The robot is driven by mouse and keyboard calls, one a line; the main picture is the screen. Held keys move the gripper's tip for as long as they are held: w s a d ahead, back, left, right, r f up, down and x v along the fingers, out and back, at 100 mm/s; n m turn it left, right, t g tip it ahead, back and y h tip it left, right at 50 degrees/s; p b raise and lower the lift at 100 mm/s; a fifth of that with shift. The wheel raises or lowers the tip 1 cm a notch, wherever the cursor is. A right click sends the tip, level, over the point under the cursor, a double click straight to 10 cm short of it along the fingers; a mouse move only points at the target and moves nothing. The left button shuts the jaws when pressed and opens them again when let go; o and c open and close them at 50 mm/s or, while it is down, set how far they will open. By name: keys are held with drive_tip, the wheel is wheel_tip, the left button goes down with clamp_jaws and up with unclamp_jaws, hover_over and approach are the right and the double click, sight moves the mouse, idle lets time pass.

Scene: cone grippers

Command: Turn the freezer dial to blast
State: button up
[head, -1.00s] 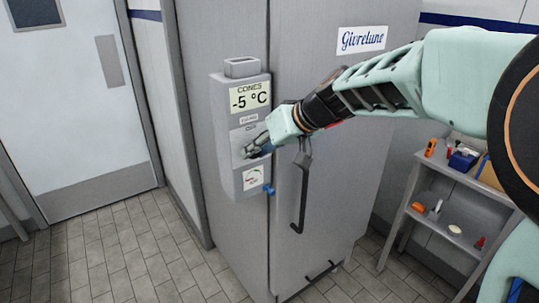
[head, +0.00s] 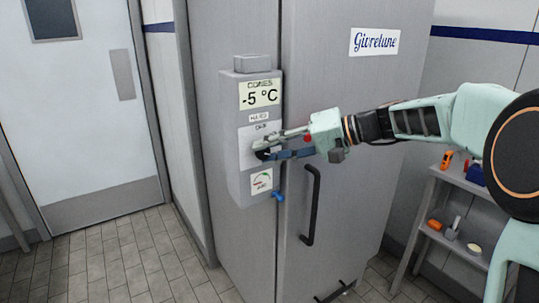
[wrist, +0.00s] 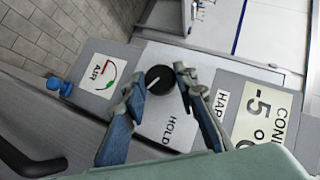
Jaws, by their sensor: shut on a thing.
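The black freezer dial (wrist: 162,75) has a white pointer mark and sits on a white plate reading HOLD (wrist: 178,130). The pointer aims to the lower left in the wrist view. The word blast cannot be read in either view. My gripper (head: 266,153) reaches in from the right and is shut on the dial, one finger on each side of it. In the head view the fingers hide most of the dial. The grey control box (head: 238,190) shows -5 °C on its display (head: 260,94), with a small HARD label (head: 259,117) below.
A round AIR gauge (head: 261,181) and a blue tap (head: 277,196) are below the dial. A black door handle (head: 311,205) stands right of the box, under my wrist. A shelf (head: 450,230) with small items is at the right. Floor is open at left.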

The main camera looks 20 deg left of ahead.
idle(0.4)
drive_tip(key=o, duration=1.1)
drive_tip(key=v, duration=1.2)
drive_tip(key=shift+w+d+f, duration=0.1)
drive_tip(key=shift+f, duration=0.1)
